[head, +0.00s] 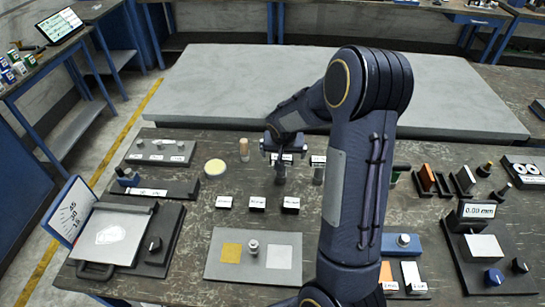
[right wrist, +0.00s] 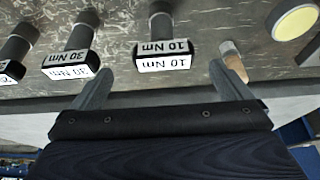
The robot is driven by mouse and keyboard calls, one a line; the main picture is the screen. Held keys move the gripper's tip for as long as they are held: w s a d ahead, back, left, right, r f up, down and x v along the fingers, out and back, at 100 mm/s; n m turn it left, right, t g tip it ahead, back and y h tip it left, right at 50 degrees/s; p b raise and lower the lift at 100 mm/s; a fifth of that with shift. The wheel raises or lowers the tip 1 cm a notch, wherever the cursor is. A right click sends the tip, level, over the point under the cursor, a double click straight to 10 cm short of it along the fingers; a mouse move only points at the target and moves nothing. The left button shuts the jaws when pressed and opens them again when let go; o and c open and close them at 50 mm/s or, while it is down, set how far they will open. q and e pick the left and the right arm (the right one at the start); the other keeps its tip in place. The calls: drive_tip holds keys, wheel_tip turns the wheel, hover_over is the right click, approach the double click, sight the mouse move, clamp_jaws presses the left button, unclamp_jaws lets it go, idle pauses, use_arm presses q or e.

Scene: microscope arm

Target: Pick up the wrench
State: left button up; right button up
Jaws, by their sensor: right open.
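I see no plainly wrench-shaped tool; the likeliest candidates are dark upright cylinders with white torque labels. The "10 Nm" cylinder (right wrist: 163,52) stands ahead of my right gripper (right wrist: 158,82), between the lines of its two fingers. The fingers are open with nothing held. A "30 Nm" cylinder (right wrist: 72,50) stands to its left in the right wrist view, and another is cut off at the edge. In the head view my right gripper (head: 283,146) hangs above the labelled cylinder (head: 279,174), with a second cylinder (head: 318,174) to the right. My left gripper is not in view.
A wooden-handled tool (head: 244,149) and a yellow disc (head: 215,168) stand left of the gripper. Several small label blocks (head: 257,203) lie in front. A grey plate (head: 225,272) with coloured squares is nearer. A pale slab (head: 220,90) lies behind. My right arm hides part of the bench.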

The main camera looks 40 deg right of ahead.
drive_tip(key=b+x, duration=0.1)
drive_tip(key=x, duration=0.6)
drive_tip(key=shift+w+a+f, duration=0.1)
drive_tip(key=shift+w+f, duration=0.1)
drive_tip(key=shift+f, duration=0.1)
drive_tip(key=shift+r, duration=0.1)
drive_tip(key=c, duration=1.4)
